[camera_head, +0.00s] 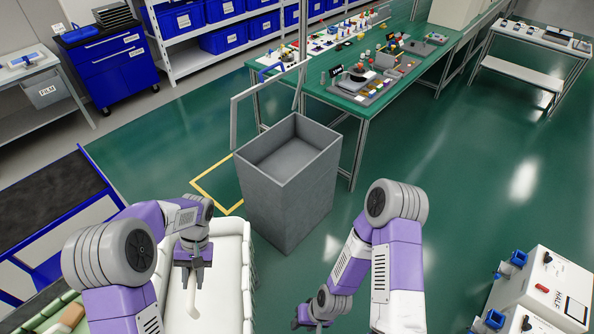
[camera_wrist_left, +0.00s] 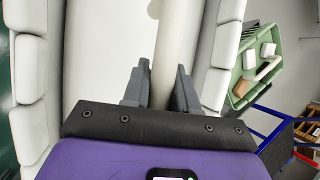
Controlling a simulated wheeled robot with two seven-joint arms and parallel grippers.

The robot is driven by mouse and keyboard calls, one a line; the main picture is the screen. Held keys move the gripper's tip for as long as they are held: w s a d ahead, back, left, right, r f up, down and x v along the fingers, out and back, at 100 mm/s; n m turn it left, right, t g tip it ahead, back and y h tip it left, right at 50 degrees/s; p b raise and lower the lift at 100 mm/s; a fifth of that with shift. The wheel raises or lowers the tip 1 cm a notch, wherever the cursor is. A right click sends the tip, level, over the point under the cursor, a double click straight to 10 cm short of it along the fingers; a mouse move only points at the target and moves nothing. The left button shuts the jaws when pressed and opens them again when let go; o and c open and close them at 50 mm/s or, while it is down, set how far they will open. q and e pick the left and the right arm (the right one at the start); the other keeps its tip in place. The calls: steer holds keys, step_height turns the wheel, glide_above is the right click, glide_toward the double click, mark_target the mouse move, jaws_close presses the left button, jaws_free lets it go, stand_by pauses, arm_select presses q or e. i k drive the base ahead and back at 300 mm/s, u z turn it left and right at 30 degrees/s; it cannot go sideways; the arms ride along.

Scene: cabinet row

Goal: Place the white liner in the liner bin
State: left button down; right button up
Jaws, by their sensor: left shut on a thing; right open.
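The white liner (camera_wrist_left: 178,40) looks like a smooth pale roll between the fingers of my left gripper (camera_wrist_left: 160,88) in the left wrist view. In the head view my left gripper (camera_head: 193,264) points down at the lower left, with part of the roll below it. The gripper is shut on the roll, over a white container with puffy, segmented sides (camera_head: 238,285). The liner bin seems to be the tall grey open-topped bin (camera_head: 290,208) at the centre, apart from my left gripper. My right gripper (camera_head: 312,320) is open at the bottom edge, partly cut off.
A grey frame (camera_head: 235,120) stands behind the bin, close to the green workbench (camera_head: 340,100) with many small items. A green tray (camera_wrist_left: 243,90) lies beside the white container. A white machine (camera_head: 545,295) stands at lower right. Green floor (camera_head: 450,200) is clear right of the bin.

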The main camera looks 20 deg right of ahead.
mark_target(291, 168)
steer(key=z, duration=0.9)
steer(key=i, duration=1)
steer(key=z, duration=0.75)
steer(key=i, duration=1.6)
steer(key=u, duration=1.25)
steer(key=i, duration=0.65)
steer(key=u, duration=0.7)
